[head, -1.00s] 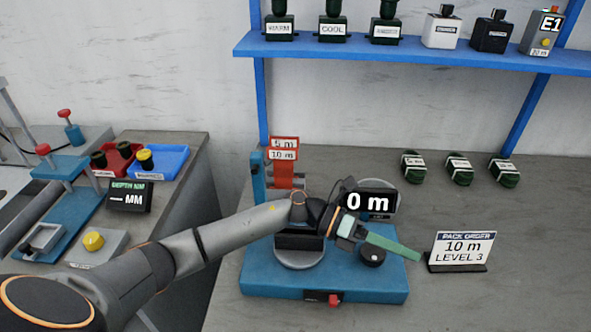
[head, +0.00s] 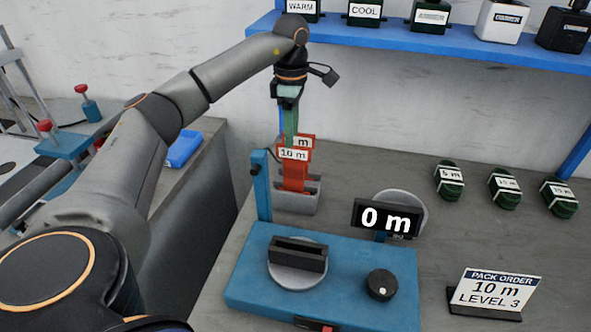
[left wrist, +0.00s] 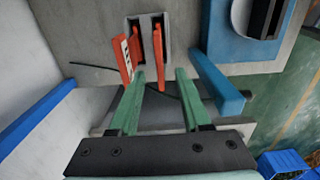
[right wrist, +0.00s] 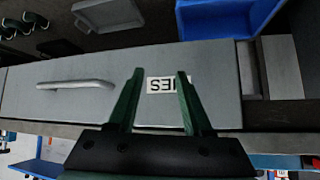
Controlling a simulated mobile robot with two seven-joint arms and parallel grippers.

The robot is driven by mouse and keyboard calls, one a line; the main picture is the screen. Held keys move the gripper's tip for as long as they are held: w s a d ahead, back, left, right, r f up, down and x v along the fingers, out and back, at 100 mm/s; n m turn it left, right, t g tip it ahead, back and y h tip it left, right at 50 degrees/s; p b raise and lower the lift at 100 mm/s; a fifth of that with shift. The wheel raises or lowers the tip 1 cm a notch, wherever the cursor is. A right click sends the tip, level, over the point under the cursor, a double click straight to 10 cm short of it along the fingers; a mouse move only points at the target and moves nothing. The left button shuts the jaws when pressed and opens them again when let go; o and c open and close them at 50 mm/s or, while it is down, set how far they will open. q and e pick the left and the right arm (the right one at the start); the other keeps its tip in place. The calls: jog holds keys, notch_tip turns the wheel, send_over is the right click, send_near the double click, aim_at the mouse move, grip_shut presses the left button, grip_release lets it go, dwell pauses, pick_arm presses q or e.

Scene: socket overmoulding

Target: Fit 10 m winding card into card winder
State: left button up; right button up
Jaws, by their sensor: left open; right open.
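The red 10 m winding card (head: 293,170) stands upright in a grey card holder (head: 298,205), with a second red card (head: 304,141) just behind it. The card winder (head: 335,275) is a blue base with a black slotted holder (head: 298,254) on a round grey plate; the slot looks empty. My left gripper (head: 290,135) points down at the cards' tops, open and holding nothing. In the left wrist view its green fingers (left wrist: 160,78) are spread, with one red card (left wrist: 159,58) appearing between them and a labelled one (left wrist: 125,58) to the left. My right gripper (right wrist: 158,75) is open and empty.
A blue post (head: 260,185) stands beside the card holder. The winder has a 0 m display (head: 386,219) and a black knob (head: 381,285). A pack order sign (head: 494,290) reads 10 m, level 3. The right wrist view shows a grey drawer front (right wrist: 60,98).

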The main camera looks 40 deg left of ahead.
aim_at(294, 160)
pick_arm(q)
jog(key=f, duration=0.8)
jog(key=shift+w+d+f, duration=0.1)
jog(key=shift+d+f, duration=0.1)
jog(key=shift+f, duration=0.1)
grip_shut()
dwell(1.1)
